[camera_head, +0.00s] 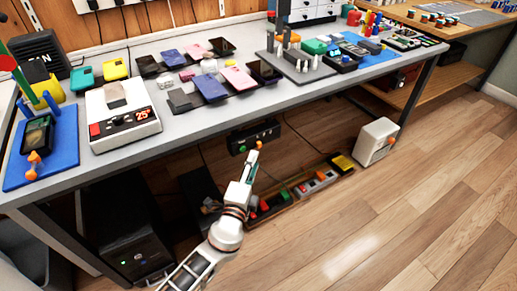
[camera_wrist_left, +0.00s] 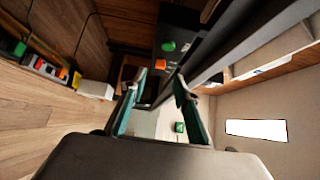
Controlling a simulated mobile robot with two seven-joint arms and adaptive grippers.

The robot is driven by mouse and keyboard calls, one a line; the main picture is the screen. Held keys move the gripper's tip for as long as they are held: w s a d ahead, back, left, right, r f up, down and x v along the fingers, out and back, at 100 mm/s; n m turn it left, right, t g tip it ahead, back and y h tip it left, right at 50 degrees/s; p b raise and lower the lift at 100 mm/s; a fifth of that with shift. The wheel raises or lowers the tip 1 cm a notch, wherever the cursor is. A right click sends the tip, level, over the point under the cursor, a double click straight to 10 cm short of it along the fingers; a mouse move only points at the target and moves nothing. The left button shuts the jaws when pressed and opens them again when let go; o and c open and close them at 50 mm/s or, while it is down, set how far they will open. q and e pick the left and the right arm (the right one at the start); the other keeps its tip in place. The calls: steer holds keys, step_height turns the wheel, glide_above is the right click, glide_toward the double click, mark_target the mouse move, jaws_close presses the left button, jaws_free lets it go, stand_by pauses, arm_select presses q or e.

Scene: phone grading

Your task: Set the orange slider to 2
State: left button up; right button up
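A black control box (camera_head: 238,143) hangs under the front edge of the workbench. It carries a green button and a small orange slider knob (camera_head: 258,145). In the left wrist view the box (camera_wrist_left: 185,35) is ahead, with the orange slider knob (camera_wrist_left: 160,64) just beyond and between the fingertips, below the round green button (camera_wrist_left: 168,46). Any scale marks are too small to read. My left gripper (camera_head: 252,158) is just below the box in the head view. Its two green fingers are apart and empty in the left wrist view (camera_wrist_left: 158,84). My right gripper is not in view.
The workbench (camera_head: 185,140) edge lies directly above the box. A grey-white box (camera_head: 376,141) and a row of coloured devices (camera_head: 305,187) stand low to the right. A black computer case (camera_head: 128,240) is under the bench at left. Open wooden floor (camera_head: 400,220) lies in front.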

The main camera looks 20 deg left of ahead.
mark_target(260, 146)
arm_select(q)
steer(key=w, duration=0.5)
steer(key=shift+a, duration=0.3)
steer(key=shift+w, duration=0.45)
jaws_close()
steer(key=shift+w+d+f, duration=0.1)
steer(key=shift+w, duration=0.1)
steer(key=shift+w+d+f+b, duration=0.15)
steer(key=shift+w+d+b, duration=0.35)
steer(key=shift+w+b, duration=0.2)
steer(key=shift+w+d+r, duration=0.1)
steer(key=shift+r, duration=0.2)
steer(key=shift+c, duration=1.5)
jaws_free()
steer(key=o, duration=0.3)
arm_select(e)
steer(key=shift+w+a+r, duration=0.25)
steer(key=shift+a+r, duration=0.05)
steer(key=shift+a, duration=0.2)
